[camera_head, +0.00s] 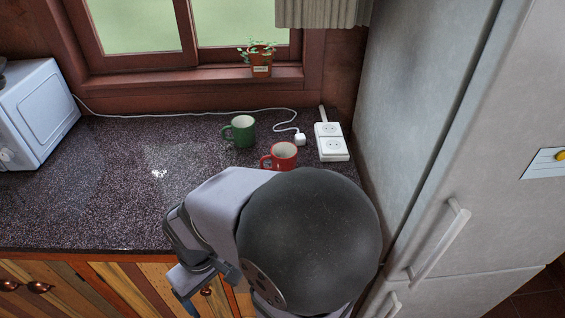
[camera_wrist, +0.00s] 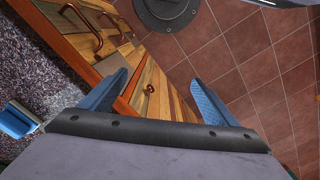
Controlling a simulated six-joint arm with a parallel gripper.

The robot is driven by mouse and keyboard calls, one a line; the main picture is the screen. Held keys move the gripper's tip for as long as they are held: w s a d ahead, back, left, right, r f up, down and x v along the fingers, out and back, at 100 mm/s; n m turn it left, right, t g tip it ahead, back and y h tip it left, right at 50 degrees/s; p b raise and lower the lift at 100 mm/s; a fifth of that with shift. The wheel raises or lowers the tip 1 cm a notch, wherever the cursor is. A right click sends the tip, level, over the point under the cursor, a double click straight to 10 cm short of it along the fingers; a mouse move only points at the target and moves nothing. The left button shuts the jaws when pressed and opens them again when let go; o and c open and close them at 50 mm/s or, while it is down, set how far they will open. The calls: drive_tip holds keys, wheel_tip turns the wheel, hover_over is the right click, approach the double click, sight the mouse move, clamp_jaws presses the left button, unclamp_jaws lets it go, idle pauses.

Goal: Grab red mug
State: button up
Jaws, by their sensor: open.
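The red mug (camera_head: 282,156) stands upright on the dark speckled countertop (camera_head: 110,190), with its handle to the left. The arm partly covers the counter just in front of it. My gripper (camera_head: 182,285) is at the counter's front edge, to the left of and nearer than the mug, and apart from it. In the wrist view my gripper (camera_wrist: 160,92) shows two blue fingers spread apart with nothing between them. The wrist view looks down on wooden cabinet fronts and the tiled floor; the mug is not in it.
A green mug (camera_head: 240,131) stands behind and left of the red mug. A white power strip (camera_head: 331,142) with a plug and cable lies to the right. A microwave (camera_head: 38,112) is at far left, a fridge (camera_head: 440,150) at right. The counter's left-middle is clear.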

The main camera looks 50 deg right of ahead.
drive_tip(key=n+h+p, duration=0.2)
drive_tip(key=n+h, duration=0.9)
drive_tip(key=n, duration=0.3)
approach(289, 150)
drive_tip(key=shift+t, duration=0.3)
drive_tip(key=s+a+f, duration=0.1)
drive_tip(key=s+a, duration=0.2)
drive_tip(key=s+a+f, duration=0.1)
drive_tip(key=s+a, duration=0.2)
drive_tip(key=s+a+f, duration=0.1)
drive_tip(key=s+a, duration=0.1)
drive_tip(key=s, duration=0.1)
drive_tip(key=shift+s+a, duration=0.25)
drive_tip(key=shift+a, duration=0.15)
drive_tip(key=shift+w+d+r+n+t+h+p, duration=0.15)
drive_tip(key=shift+w+d+n+t+h, duration=0.25)
drive_tip(key=shift+w+d+n, duration=1.25)
drive_tip(key=shift+w+d+f+n+t+h+p, duration=0.2)
drive_tip(key=shift+w+d+n+t, duration=0.65)
drive_tip(key=shift+d, duration=1.45)
drive_tip(key=shift+w+d+r+n+t+h+p, duration=0.15)
drive_tip(key=shift+w+d+n+h, duration=0.25)
drive_tip(key=shift+w+d+n, duration=0.95)
drive_tip(key=shift+w+d+m, duration=0.3)
drive_tip(key=shift+d+m, duration=0.05)
drive_tip(key=shift+d, duration=0.5)
